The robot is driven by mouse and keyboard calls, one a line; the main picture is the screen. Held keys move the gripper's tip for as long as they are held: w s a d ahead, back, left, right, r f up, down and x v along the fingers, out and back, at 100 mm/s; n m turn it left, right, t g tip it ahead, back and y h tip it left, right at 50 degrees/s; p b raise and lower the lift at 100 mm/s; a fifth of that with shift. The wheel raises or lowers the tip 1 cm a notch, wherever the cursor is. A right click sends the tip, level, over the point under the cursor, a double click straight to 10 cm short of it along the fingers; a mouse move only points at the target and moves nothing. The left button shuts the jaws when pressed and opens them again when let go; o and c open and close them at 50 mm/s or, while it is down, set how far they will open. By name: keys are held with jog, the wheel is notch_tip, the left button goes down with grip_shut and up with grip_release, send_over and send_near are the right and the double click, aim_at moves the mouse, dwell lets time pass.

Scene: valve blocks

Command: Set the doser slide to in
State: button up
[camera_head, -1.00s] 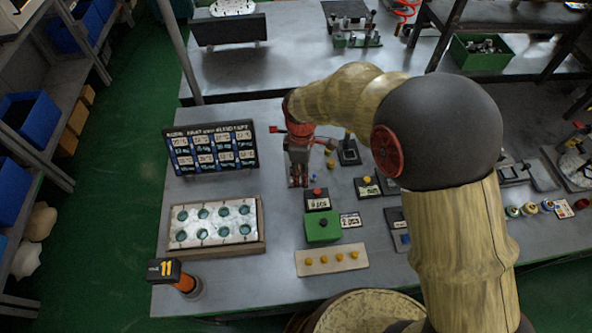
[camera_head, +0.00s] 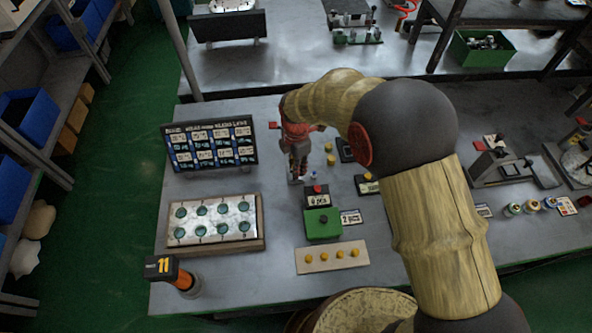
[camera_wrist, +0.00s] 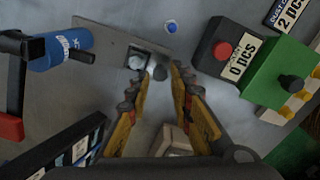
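My gripper (camera_wrist: 159,76) points down with its two fingers apart in the wrist view. Between and just beyond the fingertips lies a grey plate (camera_wrist: 103,42) with a dark square recess and a pale round knob (camera_wrist: 137,62). A small dark round piece shows between the fingertips. I cannot tell which part is the doser slide, or whether a finger touches it. A blue labelled cylinder (camera_wrist: 68,48) lies left of the plate. In the head view my gripper (camera_head: 297,176) is over the bench, right of the sign board, and hides most of this device.
A red-button block marked 0 pcs (camera_head: 317,197) and a green block with a black knob (camera_head: 322,224) stand close by. A board with yellow knobs (camera_head: 333,257) lies in front. The sign board (camera_head: 211,145) and a tray with round wells (camera_head: 213,221) are left.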

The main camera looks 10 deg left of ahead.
jog(key=shift+f, duration=0.8)
jog(key=shift+c, duration=1.4)
grip_shut()
